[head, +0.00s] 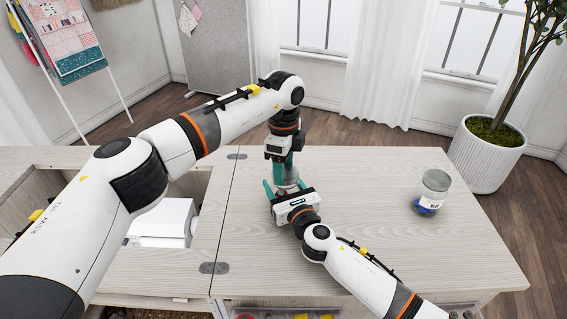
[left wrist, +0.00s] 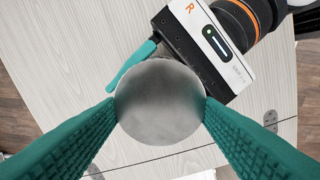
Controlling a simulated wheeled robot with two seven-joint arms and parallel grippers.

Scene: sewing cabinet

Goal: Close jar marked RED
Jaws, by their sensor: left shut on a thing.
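A glass jar (head: 287,180) stands on the sewing table between my two grippers; no label on it shows. Its round grey metal lid (left wrist: 160,102) fills the middle of the left wrist view. My left gripper (head: 287,172) points down from above, shut on the lid, with a teal finger on each side. My right gripper (head: 286,186) lies low at the front of the jar with its fingers spread around it; it also shows in the left wrist view (left wrist: 130,72). Whether its fingers touch the jar is hidden.
Another glass jar (head: 434,192) stands at the right of the table (head: 370,190), with blue contents and a label too small to read. A white machine (head: 165,222) sits in the cabinet opening at the left. The tabletop between the jars is clear.

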